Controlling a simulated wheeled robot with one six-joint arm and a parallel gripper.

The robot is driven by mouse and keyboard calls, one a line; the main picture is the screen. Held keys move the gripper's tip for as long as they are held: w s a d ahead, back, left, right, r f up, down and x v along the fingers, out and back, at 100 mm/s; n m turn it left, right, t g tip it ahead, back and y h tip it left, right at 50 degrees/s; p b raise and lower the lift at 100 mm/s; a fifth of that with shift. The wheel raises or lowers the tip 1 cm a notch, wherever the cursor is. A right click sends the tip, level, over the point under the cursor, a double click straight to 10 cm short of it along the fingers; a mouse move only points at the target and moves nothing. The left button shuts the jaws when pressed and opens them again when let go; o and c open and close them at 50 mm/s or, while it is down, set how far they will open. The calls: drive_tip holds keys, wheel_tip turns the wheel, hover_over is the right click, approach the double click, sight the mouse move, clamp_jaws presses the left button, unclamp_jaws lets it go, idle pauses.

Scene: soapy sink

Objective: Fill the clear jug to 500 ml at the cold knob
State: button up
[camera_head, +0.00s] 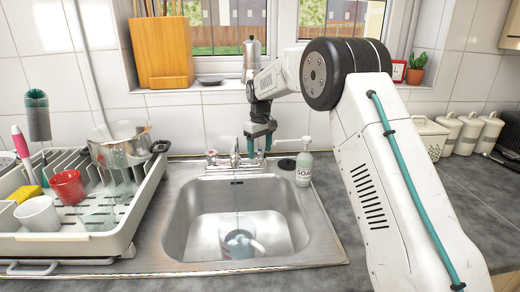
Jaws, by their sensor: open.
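The clear jug (239,243) stands in the sink basin, low and near the front, with bluish water in it; its scale marks are too small to read. A thin stream (237,205) runs down from the tap (235,153) to the jug. A knob with a red mark (211,157) is left of the tap. I cannot tell whether the fingers touch that knob.
A dish rack (60,243) with a pot (120,148), red cup (68,187), white mug (38,214) and glasses stands left of the sink. A soap bottle (304,168) stands at the sink's back right corner. A moka pot (252,60) is on the sill behind my arm.

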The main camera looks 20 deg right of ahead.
sight(260, 150)
drive_tip(key=shift+f, duration=0.15)
drive_tip(key=c, duration=1)
drive_tip(key=shift+m, duration=2.3)
drive_tip(key=o, duration=1)
wheel_tip(260, 150, up, 7)
drive_tip(key=shift+r, duration=0.45)
